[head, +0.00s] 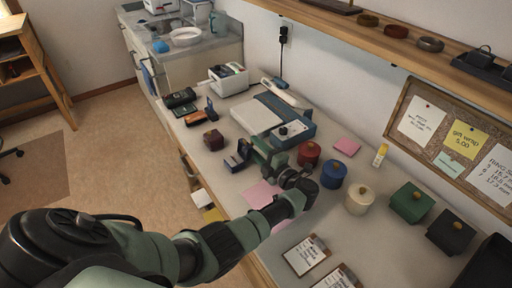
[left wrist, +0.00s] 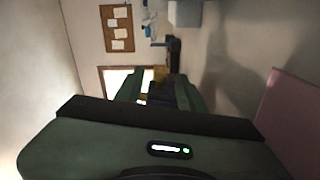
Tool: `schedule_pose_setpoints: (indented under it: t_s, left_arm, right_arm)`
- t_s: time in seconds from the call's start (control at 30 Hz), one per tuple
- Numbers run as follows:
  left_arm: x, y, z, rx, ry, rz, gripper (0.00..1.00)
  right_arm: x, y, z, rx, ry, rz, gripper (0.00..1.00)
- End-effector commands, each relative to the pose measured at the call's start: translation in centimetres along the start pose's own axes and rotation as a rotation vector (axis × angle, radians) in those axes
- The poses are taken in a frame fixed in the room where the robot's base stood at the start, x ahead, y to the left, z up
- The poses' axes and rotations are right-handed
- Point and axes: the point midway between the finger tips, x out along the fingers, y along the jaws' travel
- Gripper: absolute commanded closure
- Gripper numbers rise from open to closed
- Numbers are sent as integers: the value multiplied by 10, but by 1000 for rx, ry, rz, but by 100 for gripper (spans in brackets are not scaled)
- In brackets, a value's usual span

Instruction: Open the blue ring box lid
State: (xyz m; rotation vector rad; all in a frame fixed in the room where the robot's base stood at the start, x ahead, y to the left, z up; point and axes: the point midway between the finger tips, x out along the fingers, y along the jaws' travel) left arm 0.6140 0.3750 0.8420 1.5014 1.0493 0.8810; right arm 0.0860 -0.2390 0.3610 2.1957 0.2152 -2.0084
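The dark blue ring box (head: 234,162) sits on the grey worktop, left of the middle in the head view. Its lid seems to stand up at the gripper side, though the gripper partly crowds it. My left gripper (head: 256,153) is low over the worktop, just right of the box, and points at it. In the left wrist view its two green fingers (left wrist: 160,94) are apart, with a dark blue shape, likely the box, between them. Contact cannot be made out. My right gripper is not in view.
A maroon box (head: 213,139) stands behind the ring box. Round red (head: 308,153), blue (head: 334,174) and cream (head: 359,200) containers stand right of the gripper. A scale-like device (head: 292,131) lies behind it. Pink paper (head: 262,194) lies in front.

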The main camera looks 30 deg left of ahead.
Motion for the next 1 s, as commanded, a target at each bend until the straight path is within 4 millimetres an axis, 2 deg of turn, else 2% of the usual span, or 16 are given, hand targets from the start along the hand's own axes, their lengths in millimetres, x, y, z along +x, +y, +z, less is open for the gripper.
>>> schedule_pose_setpoints:
  t_s: [0.27, 0.4, 0.67, 1.0]
  left_arm:
    - [1, 0, 0, 0, 0, 0, 61]
    - [1, 0, 0, 0, 0, 0, 100]
    - [0, -2, 0, -23, -1, -5, 100]
    - [0, 3, -8, -169, 1, -4, 100]
  right_arm:
    - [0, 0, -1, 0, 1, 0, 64]
    - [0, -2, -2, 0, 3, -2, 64]
    - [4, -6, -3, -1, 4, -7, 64]
    - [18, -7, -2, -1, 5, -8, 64]
